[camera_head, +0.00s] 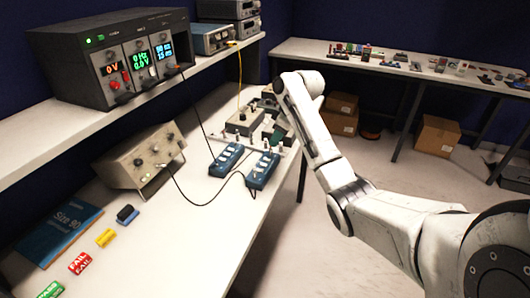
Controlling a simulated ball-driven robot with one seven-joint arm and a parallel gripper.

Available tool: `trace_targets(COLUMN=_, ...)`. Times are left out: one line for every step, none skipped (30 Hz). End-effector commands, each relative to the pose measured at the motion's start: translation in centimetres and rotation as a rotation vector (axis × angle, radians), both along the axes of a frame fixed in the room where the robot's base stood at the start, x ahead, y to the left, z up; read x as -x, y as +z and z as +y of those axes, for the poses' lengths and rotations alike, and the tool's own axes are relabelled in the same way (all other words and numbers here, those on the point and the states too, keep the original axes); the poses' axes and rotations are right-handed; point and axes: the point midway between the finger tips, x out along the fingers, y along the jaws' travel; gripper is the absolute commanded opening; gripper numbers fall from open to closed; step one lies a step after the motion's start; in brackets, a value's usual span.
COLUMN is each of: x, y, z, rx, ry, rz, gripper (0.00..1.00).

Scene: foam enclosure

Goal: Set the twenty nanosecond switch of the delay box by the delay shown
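Two blue boxes with pale switches lie on the white bench, the left one (227,160) and the right one (263,171). One of them may be the delay box; I cannot read their labels, switch positions or which switch is twenty nanoseconds. A dark instrument rack (118,55) on the shelf has lit displays. My gripper (278,133) is above the bench's far end, beyond the blue boxes. Its fingers are too small and dark to tell open from shut.
A beige knobbed box (142,158) stands left of the blue boxes. Black cables run over the bench and to the rack. A grey box (245,121) sits near my gripper. A blue book (60,232) and several coloured blocks lie at the near end. The front middle bench is clear.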

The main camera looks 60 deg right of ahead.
Motion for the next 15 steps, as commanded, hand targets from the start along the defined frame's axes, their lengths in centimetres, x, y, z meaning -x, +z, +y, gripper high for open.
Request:
trace_targets(x=-0.3, y=-0.9, z=0.1, rx=-0.003, ry=0.0, rz=0.004, gripper=0.24)
trace_targets(x=-0.5, y=-1.3, z=0.1, rx=-0.003, ry=0.001, rz=0.003, gripper=0.24)
trace_targets(x=-0.8, y=-2.1, z=0.1, rx=-0.003, ry=0.001, rz=0.004, gripper=0.24)
trace_targets(x=-1.0, y=-2.6, z=0.1, rx=-0.002, ry=0.001, rz=0.003, gripper=0.24)
trace_targets(x=-1.2, y=-3.1, z=0.2, rx=-0.002, ry=0.001, rz=0.004, gripper=0.24)
trace_targets(x=-1.5, y=-3.7, z=0.2, rx=-0.001, ry=0.002, rz=0.003, gripper=0.24)
trace_targets(x=-1.8, y=-4.2, z=0.2, rx=-0.002, ry=0.001, rz=0.003, gripper=0.24)
trace_targets(x=-1.9, y=-4.7, z=0.2, rx=-0.002, ry=0.001, rz=0.003, gripper=0.24)
trace_targets(x=-2.2, y=-5.3, z=0.2, rx=-0.001, ry=0.0, rz=0.002, gripper=0.24)
trace_targets(x=-2.3, y=-5.6, z=0.2, rx=-0.001, ry=0.0, rz=0.003, gripper=0.24)
trace_targets(x=-2.5, y=-6.0, z=0.2, rx=-0.001, ry=0.0, rz=0.002, gripper=0.24)
trace_targets(x=-2.7, y=-6.4, z=0.2, rx=-0.001, ry=0.0, rz=0.002, gripper=0.24)
trace_targets(x=-2.8, y=-6.7, z=0.2, rx=-0.001, ry=0.0, rz=0.001, gripper=0.24)
trace_targets(x=-2.9, y=-7.0, z=0.2, rx=-0.001, ry=0.0, rz=0.001, gripper=0.24)
trace_targets(x=-3.0, y=-7.2, z=0.2, rx=-0.001, ry=0.0, rz=0.001, gripper=0.24)
